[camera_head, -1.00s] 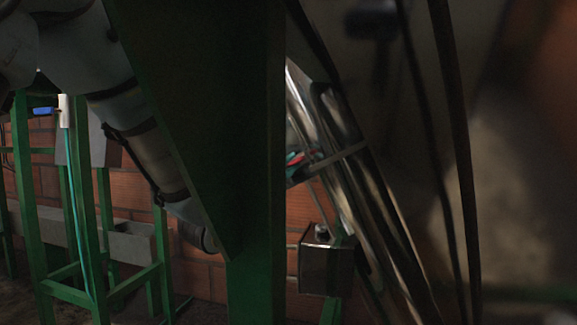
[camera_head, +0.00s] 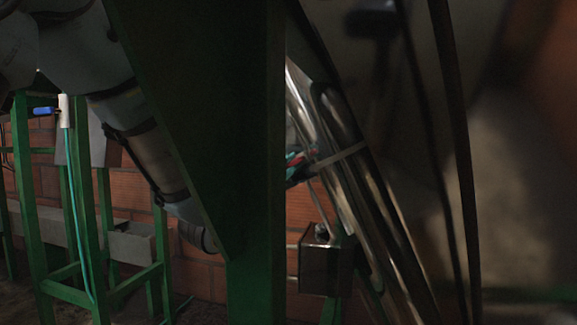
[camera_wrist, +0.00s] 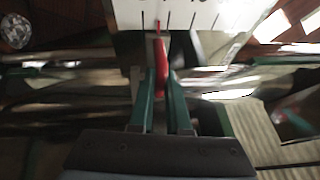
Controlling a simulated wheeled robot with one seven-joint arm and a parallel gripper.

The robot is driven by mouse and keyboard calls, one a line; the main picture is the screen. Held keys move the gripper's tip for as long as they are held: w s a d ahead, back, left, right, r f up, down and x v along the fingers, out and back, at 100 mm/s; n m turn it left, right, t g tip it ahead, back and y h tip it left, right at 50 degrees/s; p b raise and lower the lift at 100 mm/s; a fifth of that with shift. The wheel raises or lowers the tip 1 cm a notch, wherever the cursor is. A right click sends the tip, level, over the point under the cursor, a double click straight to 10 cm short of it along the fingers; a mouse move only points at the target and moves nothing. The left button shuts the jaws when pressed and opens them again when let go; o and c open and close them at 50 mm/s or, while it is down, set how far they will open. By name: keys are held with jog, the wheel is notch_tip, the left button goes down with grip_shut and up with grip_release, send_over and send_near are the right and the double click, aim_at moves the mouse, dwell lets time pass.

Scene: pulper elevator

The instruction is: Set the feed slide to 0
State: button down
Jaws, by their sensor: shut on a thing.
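In the wrist view, the feed slide's red handle (camera_wrist: 162,62) stands upright between the two green fingers of my gripper (camera_wrist: 160,84), which is shut on it. A thin red pointer tip reaches up onto the white scale plate (camera_wrist: 190,14) with several black tick marks. The tip lies close to a tick left of the middle of the plate. The numerals are cut off at the top edge, so I cannot read the setting. In the head view, only a small red and teal patch (camera_head: 297,159) shows there, beside the green post that hides most of my gripper.
A broad green post and brace (camera_head: 257,200) stand close in front of the head camera. Shiny metal tubes (camera_head: 350,170) slope down to the right. A brown box (camera_head: 322,265) sits behind them. A green frame (camera_head: 92,220) stands left by a brick wall.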

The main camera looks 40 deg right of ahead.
jog(key=shift+s+d+f+b, duration=0.1)
jog(key=shift+s+f+b, duration=0.05)
jog(key=shift+f+b, duration=0.45)
jog(key=shift+s+d+f+b, duration=0.15)
jog(key=shift+f+b, duration=0.25)
jog(key=shift+b, duration=0.25)
jog(key=shift+s+d+f+b, duration=0.15)
jog(key=shift+s+f+b, duration=0.15)
jog(key=shift+f+b, duration=0.15)
jog(key=c, duration=0.9)
grip_release()
jog(key=shift+r, duration=0.1)
jog(key=shift+a, duration=0.35)
jog(key=v, duration=1)
